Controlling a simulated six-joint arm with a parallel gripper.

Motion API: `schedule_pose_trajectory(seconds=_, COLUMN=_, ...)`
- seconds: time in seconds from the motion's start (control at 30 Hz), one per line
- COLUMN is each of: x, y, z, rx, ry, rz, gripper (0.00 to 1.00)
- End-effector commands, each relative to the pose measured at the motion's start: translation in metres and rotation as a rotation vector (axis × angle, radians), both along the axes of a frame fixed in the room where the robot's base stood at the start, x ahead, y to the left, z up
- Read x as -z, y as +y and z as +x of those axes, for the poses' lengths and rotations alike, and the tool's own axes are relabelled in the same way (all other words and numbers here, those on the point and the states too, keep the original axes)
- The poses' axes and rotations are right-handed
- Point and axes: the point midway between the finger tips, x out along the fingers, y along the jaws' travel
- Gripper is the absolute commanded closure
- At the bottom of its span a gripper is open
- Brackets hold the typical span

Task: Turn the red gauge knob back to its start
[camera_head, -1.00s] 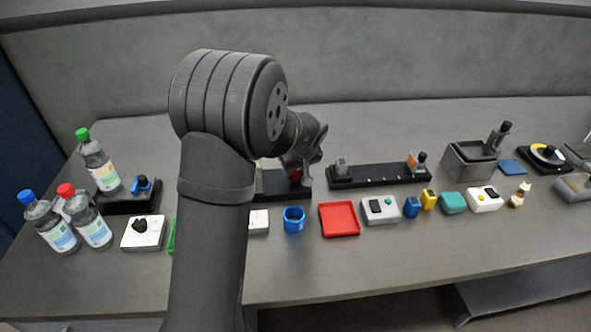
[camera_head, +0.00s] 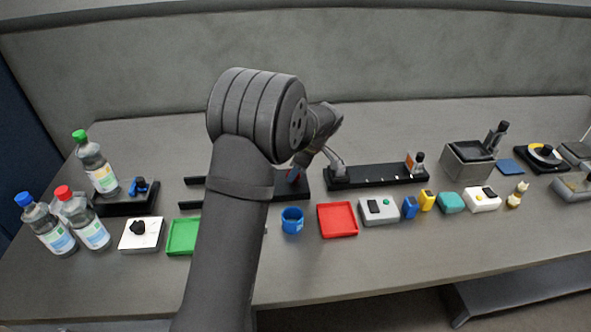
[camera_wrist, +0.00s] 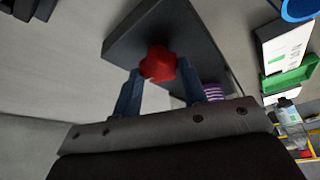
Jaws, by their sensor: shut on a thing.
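The red gauge knob (camera_wrist: 158,64) is a lobed knob on a dark block (camera_wrist: 128,38) in the wrist view. My gripper (camera_wrist: 161,70) has one blue-grey finger on each side of it and is shut on the knob. The knob's pointer and any scale marks cannot be made out.
A long black rail (camera_head: 375,177) with grey and orange parts lies just right of the gripper. In front are a blue cup (camera_head: 292,221), a red tray (camera_head: 338,220) and a green tray (camera_head: 183,236). Bottles (camera_head: 88,224) stand at far left.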

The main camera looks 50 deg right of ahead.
Motion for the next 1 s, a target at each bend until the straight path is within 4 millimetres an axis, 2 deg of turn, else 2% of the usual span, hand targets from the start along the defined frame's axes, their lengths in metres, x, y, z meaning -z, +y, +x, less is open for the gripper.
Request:
schedule_pose_trajectory(seconds=0.3, x=0.0002, y=-0.0006, z=0.0005, rx=-0.077, ry=0.0, rz=0.0, gripper=0.84)
schedule_pose_trajectory(seconds=0.73, x=0.0004, y=-0.0004, z=0.0005, rx=-0.082, ry=0.001, rz=0.0, gripper=0.84)
schedule_pose_trajectory(seconds=0.77, x=0.0004, y=-0.0004, z=0.0005, rx=-0.082, ry=0.001, rz=0.0, gripper=0.56)
schedule_pose_trajectory(seconds=0.83, x=0.0004, y=-0.0004, z=0.0005, rx=-0.082, ry=0.001, rz=0.0, gripper=0.42)
schedule_pose_trajectory(seconds=1.0, x=0.0003, y=-0.0004, z=0.0004, rx=-0.082, ry=0.001, rz=0.0, gripper=0.4)
